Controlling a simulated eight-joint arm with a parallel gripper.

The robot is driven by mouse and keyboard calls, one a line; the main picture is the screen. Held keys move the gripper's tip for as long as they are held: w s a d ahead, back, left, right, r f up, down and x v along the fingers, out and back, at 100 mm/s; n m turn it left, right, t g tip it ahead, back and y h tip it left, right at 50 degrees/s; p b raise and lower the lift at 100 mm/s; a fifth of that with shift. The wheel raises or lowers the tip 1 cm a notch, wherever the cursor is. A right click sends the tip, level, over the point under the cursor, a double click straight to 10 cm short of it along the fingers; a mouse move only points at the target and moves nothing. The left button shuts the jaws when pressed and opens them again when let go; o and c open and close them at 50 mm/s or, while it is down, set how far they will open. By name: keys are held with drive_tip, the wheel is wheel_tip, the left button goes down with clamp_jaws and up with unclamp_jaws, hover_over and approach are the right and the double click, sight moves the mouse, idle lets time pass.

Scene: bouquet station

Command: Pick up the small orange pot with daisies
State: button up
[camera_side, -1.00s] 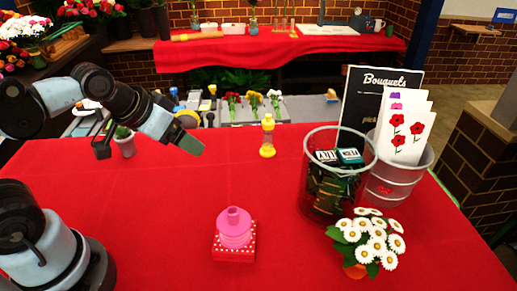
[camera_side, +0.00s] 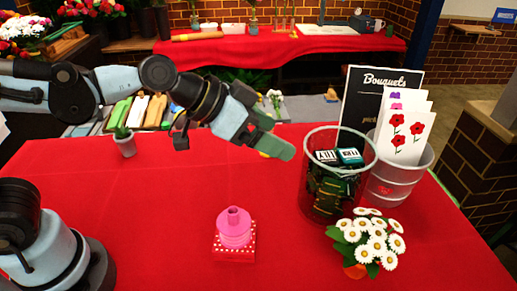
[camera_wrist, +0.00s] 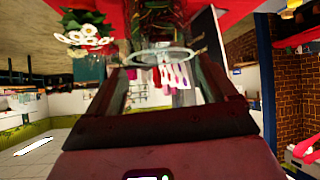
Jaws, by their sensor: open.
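The small orange pot (camera_side: 355,270) stands at the front right of the red table, mostly hidden under its white daisies (camera_side: 372,240) and green leaves.
A clear glass container (camera_side: 313,190) with dark packets stands close behind the daisies, just right of my gripper. Behind it are a bucket of flower cards (camera_side: 403,185) and a Bouquets sign (camera_side: 375,92). A pink stacked object (camera_side: 234,228) sits left; red table between is clear.

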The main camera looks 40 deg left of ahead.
drive_tip(key=s+d+f+m+g+h, duration=0.15)
drive_tip(key=d+m+h, duration=0.35)
drive_tip(key=d, duration=1.2)
approach(381, 236)
drive_tip(key=shift+t, duration=0.25)
drive_tip(key=w+d+f, duration=0.2)
drive_tip(key=shift+w+f, duration=0.1)
drive_tip(key=shift+f, duration=0.3)
drive_tip(key=shift+w+d+f, duration=0.15)
drive_tip(key=shift+d+f, duration=0.1)
drive_tip(key=shift+d, duration=0.05)
drive_tip(key=shift+x, duration=3.35)
drive_tip(key=shift+r, duration=0.2)
clamp_jaws()
